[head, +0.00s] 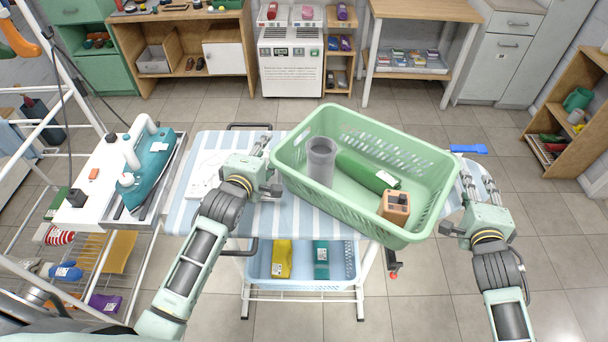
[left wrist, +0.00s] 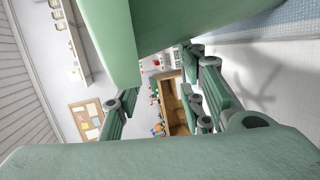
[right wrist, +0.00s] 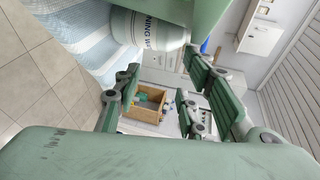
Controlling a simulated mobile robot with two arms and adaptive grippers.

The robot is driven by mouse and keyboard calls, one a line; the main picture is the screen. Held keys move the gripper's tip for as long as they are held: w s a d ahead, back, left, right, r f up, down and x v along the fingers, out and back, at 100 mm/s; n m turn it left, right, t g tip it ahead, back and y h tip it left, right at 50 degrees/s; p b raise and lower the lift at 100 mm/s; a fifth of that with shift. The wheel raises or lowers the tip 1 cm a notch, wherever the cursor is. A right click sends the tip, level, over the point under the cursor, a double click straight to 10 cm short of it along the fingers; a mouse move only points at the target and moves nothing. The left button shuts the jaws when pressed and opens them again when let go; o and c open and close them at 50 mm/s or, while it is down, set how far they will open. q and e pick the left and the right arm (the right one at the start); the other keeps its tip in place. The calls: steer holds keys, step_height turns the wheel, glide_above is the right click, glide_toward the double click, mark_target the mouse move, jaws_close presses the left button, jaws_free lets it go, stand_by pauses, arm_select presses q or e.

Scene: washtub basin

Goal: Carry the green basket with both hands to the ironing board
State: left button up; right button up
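The green basket (head: 300,190) is over the blue-and-white striped ironing board (head: 205,152), angled, its front right corner past the board's front edge. Whether its whole base rests there is hidden. It holds a grey cylinder (head: 321,160), a green bottle (head: 365,172) and an orange-brown block (head: 396,206). My left gripper (head: 268,165) is beside the basket's left end; my right gripper (head: 478,190) is beside its right end.
A teal iron (head: 150,168) stands on the white rest at the left. A blue lower basket (head: 300,262) holds yellow and teal packs below the board. Floor at the right (head: 560,235) is clear.

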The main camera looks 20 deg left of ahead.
arm_select(q)
steer(key=v, duration=1.2)
arm_select(e)
steer(key=v, duration=1.2)
